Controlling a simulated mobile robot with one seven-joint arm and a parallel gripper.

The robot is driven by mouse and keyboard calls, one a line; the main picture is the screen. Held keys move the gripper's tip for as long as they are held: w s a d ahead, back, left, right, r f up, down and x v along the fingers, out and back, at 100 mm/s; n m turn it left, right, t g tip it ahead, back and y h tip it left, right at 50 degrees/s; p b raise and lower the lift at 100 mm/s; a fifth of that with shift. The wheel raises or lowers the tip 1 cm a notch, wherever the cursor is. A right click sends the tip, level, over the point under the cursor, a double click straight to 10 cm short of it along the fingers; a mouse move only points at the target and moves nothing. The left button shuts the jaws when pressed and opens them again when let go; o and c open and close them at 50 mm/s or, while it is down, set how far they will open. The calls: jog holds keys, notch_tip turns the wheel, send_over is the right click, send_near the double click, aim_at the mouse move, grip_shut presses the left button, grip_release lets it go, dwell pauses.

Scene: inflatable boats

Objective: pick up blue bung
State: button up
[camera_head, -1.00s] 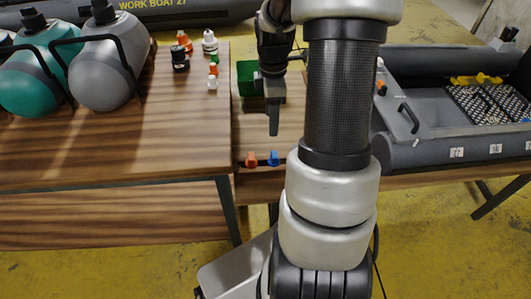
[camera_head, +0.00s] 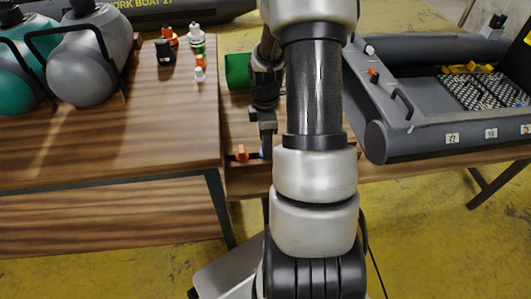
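The blue bung (camera_head: 262,154) is on the lower wooden surface at the front edge, just right of an orange bung (camera_head: 241,153). Only a sliver of blue shows; the rest is hidden behind my gripper. My gripper (camera_head: 266,148) points down over the blue bung, its finger overlapping it in the picture. I see the fingers edge-on, so I cannot tell whether they are open or shut, or whether they touch the bung.
The wooden table (camera_head: 150,130) on the left holds grey (camera_head: 88,65) and teal (camera_head: 15,75) tanks and several small valves. A green box (camera_head: 237,72) stands behind my gripper. A grey inflatable boat (camera_head: 410,135) lies to the right.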

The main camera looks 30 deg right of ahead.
notch_tip(320, 180, down, 2)
jog(key=shift+f, duration=0.25)
jog(key=c, duration=1.1)
jog(key=shift+c, duration=0.2)
